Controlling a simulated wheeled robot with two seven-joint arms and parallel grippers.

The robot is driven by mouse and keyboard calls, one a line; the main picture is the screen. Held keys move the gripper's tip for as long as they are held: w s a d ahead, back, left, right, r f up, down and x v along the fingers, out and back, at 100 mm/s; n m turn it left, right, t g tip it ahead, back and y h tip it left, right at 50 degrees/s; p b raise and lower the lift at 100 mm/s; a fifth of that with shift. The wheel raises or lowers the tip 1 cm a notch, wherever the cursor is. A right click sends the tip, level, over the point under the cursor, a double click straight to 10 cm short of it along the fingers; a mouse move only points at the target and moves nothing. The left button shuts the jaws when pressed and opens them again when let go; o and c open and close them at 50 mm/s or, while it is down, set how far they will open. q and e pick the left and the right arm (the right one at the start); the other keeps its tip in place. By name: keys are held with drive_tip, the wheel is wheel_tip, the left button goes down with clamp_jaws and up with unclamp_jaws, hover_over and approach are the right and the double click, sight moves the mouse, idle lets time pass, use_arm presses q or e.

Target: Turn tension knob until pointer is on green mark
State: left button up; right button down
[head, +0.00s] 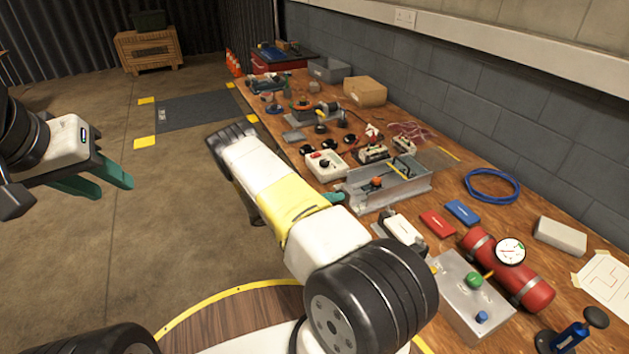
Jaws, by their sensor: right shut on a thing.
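A grey metal channel (405,191) sits on the workbench, with an orange piece (376,183) and a yellow bar (403,168) inside it. My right gripper (333,197) is at the channel's left end, mostly hidden behind my own arm; only a teal fingertip shows. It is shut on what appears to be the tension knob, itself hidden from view. The pointer and green mark are too small or hidden to make out. My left gripper (98,181) is open and empty over the floor at the left, well away from the bench.
The workbench (456,184) is crowded. Red (437,223) and blue (462,212) blocks, a red cylinder (480,246) with a gauge (510,250), and a grey box with a green knob (474,280) lie nearer. The left floor is free.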

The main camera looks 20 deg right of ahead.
drive_tip(key=m, duration=0.6)
drive_tip(key=shift+r+y, duration=0.1)
drive_tip(key=shift+y, duration=0.3)
drive_tip(key=m+t, duration=0.1)
drive_tip(key=m, duration=0.2)
drive_tip(key=shift+m, duration=0.3)
drive_tip(key=m, duration=0.3)
drive_tip(key=shift+s+t+y, duration=0.15)
drive_tip(key=shift+t+y, duration=0.15)
drive_tip(key=m, duration=0.3)
drive_tip(key=shift+t, duration=0.4)
drive_tip(key=m, duration=0.3)
drive_tip(key=shift+s+t, duration=0.1)
drive_tip(key=shift+t, duration=0.2)
drive_tip(key=m+t, duration=0.1)
drive_tip(key=m, duration=0.5)
drive_tip(key=shift+s, duration=0.1)
drive_tip(key=m+h, duration=0.1)
drive_tip(key=m, duration=0.4)
drive_tip(key=shift+t, duration=0.4)
drive_tip(key=m, duration=0.5)
drive_tip(key=shift+f+m+h, duration=0.25)
drive_tip(key=shift+m+h, duration=0.05)
drive_tip(key=m, duration=0.5)
drive_tip(key=shift+f+m+g+h, duration=0.1)
drive_tip(key=shift+m+g+h, duration=0.2)
drive_tip(key=shift+m+h, duration=0.1)
drive_tip(key=m, duration=0.4)
drive_tip(key=shift+m+g, duration=0.3)
drive_tip(key=shift+m, duration=0.3)
